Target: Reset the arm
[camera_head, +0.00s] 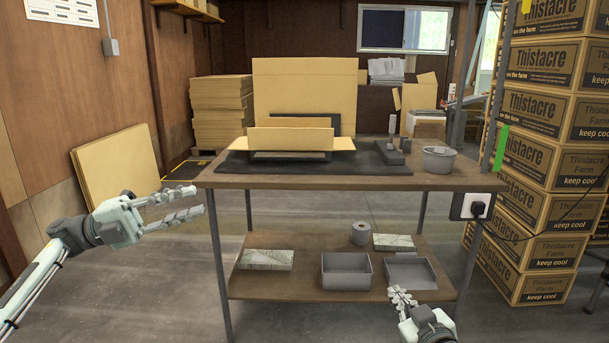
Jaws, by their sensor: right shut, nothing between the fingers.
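My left gripper (178,208) is at the left of the head view, out in front of the floor and short of the table's left edge. Its two fingers are apart with nothing between them. My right gripper (401,297) is at the bottom, in front of the lower shelf's right part. Its fingers are together and hold nothing. It overlaps the front of a grey tray (424,269) in the picture; whether it touches the tray I cannot tell.
The wooden table (440,181) bears a dark mat (390,182), an open carton (290,137) and a grey round tub (438,160). The lower shelf (270,288) holds a grey bin (346,286) and a roll (360,233). Stacked boxes (540,113) stand right.

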